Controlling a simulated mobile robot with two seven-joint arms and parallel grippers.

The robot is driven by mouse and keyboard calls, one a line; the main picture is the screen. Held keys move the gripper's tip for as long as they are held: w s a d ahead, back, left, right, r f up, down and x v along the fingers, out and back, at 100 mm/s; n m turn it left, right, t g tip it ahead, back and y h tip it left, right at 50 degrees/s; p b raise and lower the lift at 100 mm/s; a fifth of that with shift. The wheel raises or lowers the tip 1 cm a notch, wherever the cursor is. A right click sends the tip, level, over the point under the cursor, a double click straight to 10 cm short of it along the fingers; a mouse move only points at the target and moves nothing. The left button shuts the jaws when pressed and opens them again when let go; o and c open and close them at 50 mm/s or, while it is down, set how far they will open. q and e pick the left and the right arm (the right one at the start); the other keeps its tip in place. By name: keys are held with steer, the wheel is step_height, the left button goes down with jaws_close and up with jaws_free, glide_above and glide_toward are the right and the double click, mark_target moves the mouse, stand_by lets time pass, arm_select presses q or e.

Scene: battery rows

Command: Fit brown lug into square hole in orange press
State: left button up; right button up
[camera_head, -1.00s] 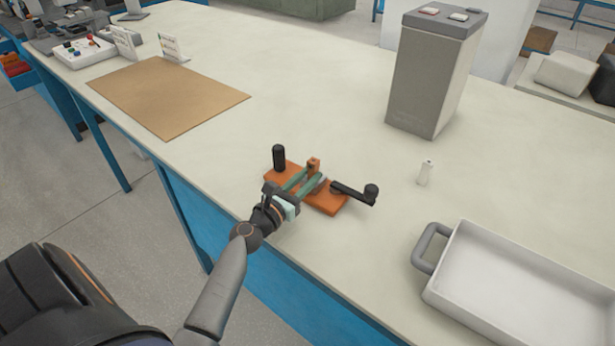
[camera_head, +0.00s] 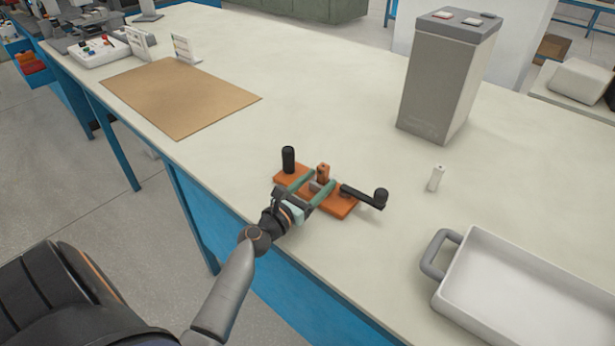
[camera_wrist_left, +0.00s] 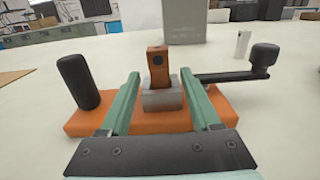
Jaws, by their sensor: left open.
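The brown lug (camera_head: 323,172) stands upright at the middle of the orange press (camera_head: 343,208). In the left wrist view the lug (camera_wrist_left: 157,68) rises from the grey block (camera_wrist_left: 162,98) on the press's orange base (camera_wrist_left: 165,121), with a small dark hole near its top. The square hole itself is hidden, and I cannot tell how deep the lug sits. My left gripper (camera_head: 320,181) is open, its green fingers apart, reaching over the press from the near side. In the wrist view the lug shows between the fingers, clear of both. My right gripper is out of view.
The press has a black post (camera_wrist_left: 78,82) on the left and a black-knobbed crank (camera_wrist_left: 262,60) on the right. A small white cylinder (camera_head: 436,178), a grey box (camera_head: 440,85) and a white tray (camera_head: 450,262) stand to the right. A brown mat (camera_head: 180,97) lies to the left.

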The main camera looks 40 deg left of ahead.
arm_select(q)
steer(key=shift+s+f, duration=0.1)
steer(key=shift+s, duration=0.45)
steer(key=s+b, duration=0.1)
steer(key=s, duration=0.9)
steer(key=shift+s+a, duration=0.1)
steer(key=shift+s, duration=0.6)
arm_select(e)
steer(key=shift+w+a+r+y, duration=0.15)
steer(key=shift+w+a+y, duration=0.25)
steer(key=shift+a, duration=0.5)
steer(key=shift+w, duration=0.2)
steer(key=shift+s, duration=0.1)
